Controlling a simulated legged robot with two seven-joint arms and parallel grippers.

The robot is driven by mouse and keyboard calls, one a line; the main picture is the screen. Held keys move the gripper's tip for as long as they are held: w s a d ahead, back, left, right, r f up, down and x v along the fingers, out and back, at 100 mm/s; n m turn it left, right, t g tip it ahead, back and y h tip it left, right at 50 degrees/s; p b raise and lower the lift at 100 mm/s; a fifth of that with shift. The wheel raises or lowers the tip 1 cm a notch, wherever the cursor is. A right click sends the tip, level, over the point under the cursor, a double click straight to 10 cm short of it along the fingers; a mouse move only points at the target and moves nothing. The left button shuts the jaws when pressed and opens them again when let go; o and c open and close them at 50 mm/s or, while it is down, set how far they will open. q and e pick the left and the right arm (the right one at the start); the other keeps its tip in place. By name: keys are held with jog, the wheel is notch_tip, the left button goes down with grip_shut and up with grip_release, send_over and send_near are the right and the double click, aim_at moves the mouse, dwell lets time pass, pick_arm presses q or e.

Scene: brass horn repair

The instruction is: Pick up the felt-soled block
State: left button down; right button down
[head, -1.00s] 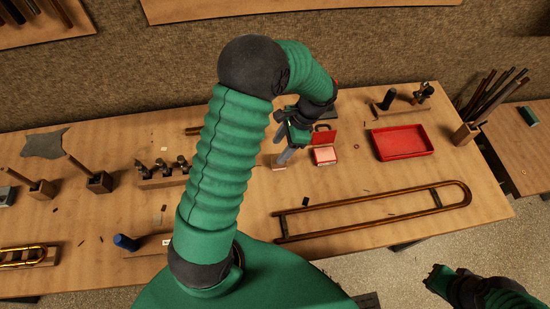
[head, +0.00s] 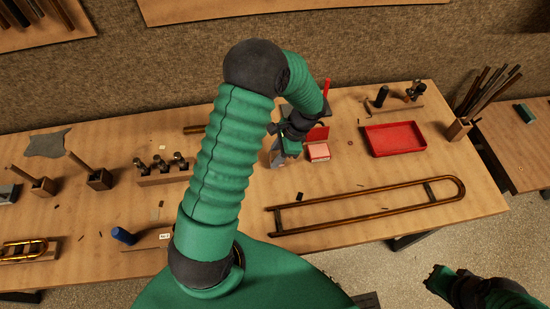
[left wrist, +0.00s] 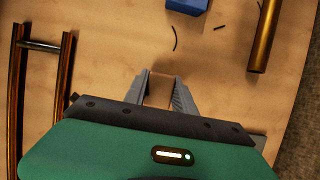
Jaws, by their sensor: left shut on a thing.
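My left gripper (head: 277,158) is over the middle of the workbench, left of a small red box (head: 318,152). In the left wrist view its two grey fingers (left wrist: 162,92) are shut on a small brown wooden block (left wrist: 161,88), which I take to be the felt-soled block. Its sole cannot be made out. In the head view the gripper and arm hide the block. My right arm (head: 470,288) shows at the lower right, dark and away from the bench, and its fingers are not clear.
A red tray (head: 395,140) stands at the right, with a rack of dark-handled tools (head: 395,105) behind it. A long brass slide (head: 365,206) lies across the front. Wooden blocks holding rods (head: 99,180) stand at the left. Bare bench lies between box and slide.

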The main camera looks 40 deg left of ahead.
aim_at(272, 156)
pick_arm(q)
jog(key=shift+a+f, duration=0.1)
jog(key=shift+a, duration=0.55)
jog(key=shift+a+r, duration=0.15)
jog(key=shift+r, duration=0.15)
notch_tip(272, 156, up, 2)
jog(key=shift+w+r, duration=0.1)
jog(key=shift+r, duration=0.1)
jog(key=shift+s+d+r, duration=0.15)
jog(key=shift+d, duration=0.3)
jog(key=shift+s+d+r, duration=0.1)
jog(key=shift+s+d, duration=0.05)
jog(key=shift+d, duration=0.25)
jog(key=s+d, duration=0.2)
jog(key=d, duration=0.2)
jog(key=s+d+r, duration=0.1)
jog(key=s+d, duration=0.1)
jog(key=d, duration=0.2)
jog(key=s+d+b, duration=0.1)
jog(key=s+d, duration=0.1)
jog(key=d, duration=0.2)
jog(key=shift+s+d+r, duration=0.15)
jog(key=shift+s+d, duration=0.05)
jog(key=shift+s, duration=0.05)
jog(key=shift+s+d+r, duration=0.1)
jog(key=shift+s+d, duration=0.05)
jog(key=shift+d, duration=0.4)
pick_arm(e)
jog(key=shift+a+f, duration=0.3)
jog(key=shift+f, duration=0.1)
